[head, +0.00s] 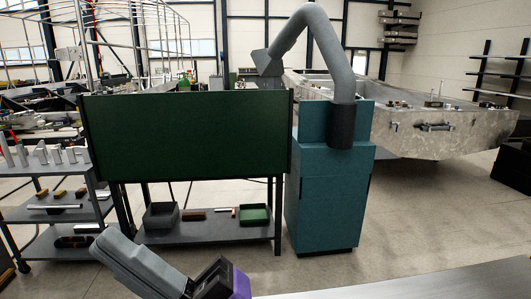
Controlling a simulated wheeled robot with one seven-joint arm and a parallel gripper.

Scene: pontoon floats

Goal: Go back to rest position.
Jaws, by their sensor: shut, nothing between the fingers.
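Part of my arm (150,264) shows at the bottom, left of the middle. A grey link slopes down to the right, to a black joint and a purple part cut off by the bottom edge. My gripper and its fingertips are not in view. The visible arm part stands in front of a dark green panel (185,135) on a bench frame, and nothing is seen touching it.
A pale surface (420,283) runs along the bottom right. A teal cabinet (330,205) with a grey extraction hose (325,45) stands beyond. A shelf trolley (62,208) is at left. A metal pontoon (430,130) lies behind right. Concrete floor is clear at right.

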